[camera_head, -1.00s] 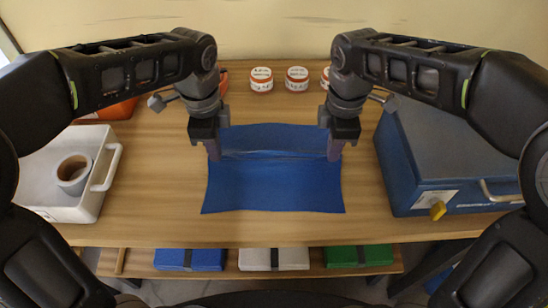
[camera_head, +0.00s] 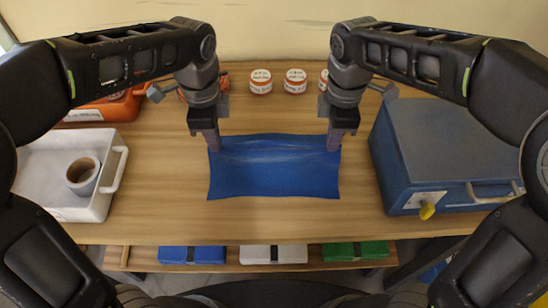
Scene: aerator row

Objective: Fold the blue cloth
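The blue cloth (camera_head: 272,180) lies on the wooden table in front of me as a wide rectangle. A pale, raised crease runs across its far part between my grippers. My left gripper (camera_head: 215,147) points down at the cloth's far left corner, its fingers close together on the cloth. My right gripper (camera_head: 333,147) is at the far right corner in the same way. Both look shut on the cloth, though the fingertips are small and partly hidden.
A white bin (camera_head: 60,190) with a grey roll (camera_head: 83,176) stands left, an orange case (camera_head: 105,108) behind it. A blue box (camera_head: 445,150) stands right. Small jars (camera_head: 261,82) line the back. The table (camera_head: 270,220) in front of the cloth is clear.

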